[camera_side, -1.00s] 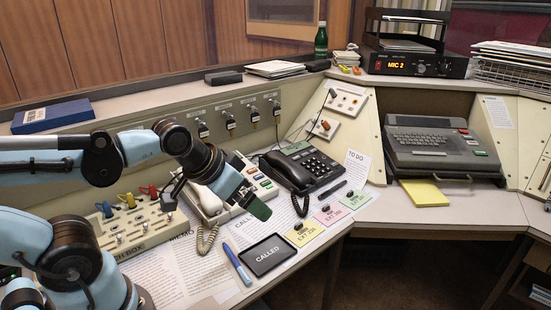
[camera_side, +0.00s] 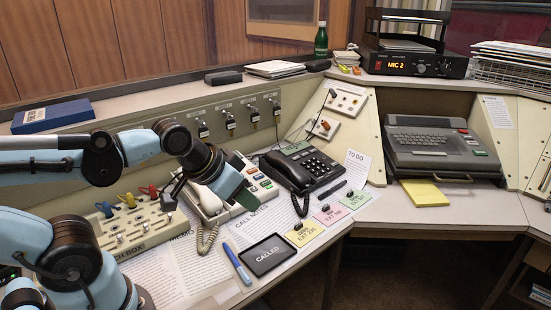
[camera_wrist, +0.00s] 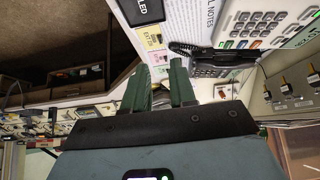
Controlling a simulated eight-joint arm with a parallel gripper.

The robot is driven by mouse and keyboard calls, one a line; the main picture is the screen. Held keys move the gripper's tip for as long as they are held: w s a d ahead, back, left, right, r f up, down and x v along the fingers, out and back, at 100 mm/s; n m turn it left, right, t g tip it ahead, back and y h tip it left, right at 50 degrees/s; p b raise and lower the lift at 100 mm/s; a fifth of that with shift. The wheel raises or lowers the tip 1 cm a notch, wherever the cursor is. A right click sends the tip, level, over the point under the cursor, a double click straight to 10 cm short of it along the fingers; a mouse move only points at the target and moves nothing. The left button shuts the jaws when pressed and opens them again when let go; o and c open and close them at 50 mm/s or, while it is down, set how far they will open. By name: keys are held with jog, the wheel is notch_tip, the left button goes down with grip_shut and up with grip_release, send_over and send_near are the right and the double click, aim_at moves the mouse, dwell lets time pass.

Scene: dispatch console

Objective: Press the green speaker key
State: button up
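A white telephone (camera_side: 206,202) with a handset and a coiled cord stands at the middle of the desk in the side view. Small coloured keys (camera_side: 265,184) line its right side. My gripper (camera_side: 247,199) has dark green fingers and hangs over the phone's right front. In the wrist view the two fingers (camera_wrist: 159,66) stand apart with nothing between them. Part of a white keypad unit (camera_wrist: 265,12) shows at the top right there.
A black desk phone (camera_side: 305,165) stands just right of the white one. A black CALLED tablet (camera_side: 269,254), a blue pen (camera_side: 237,264) and coloured cards (camera_side: 308,233) lie in front. A beige switch box (camera_side: 135,226) is at left. A grey typewriter-like machine (camera_side: 443,150) stands at right.

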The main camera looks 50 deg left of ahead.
grip_shut()
dwell(1.0)
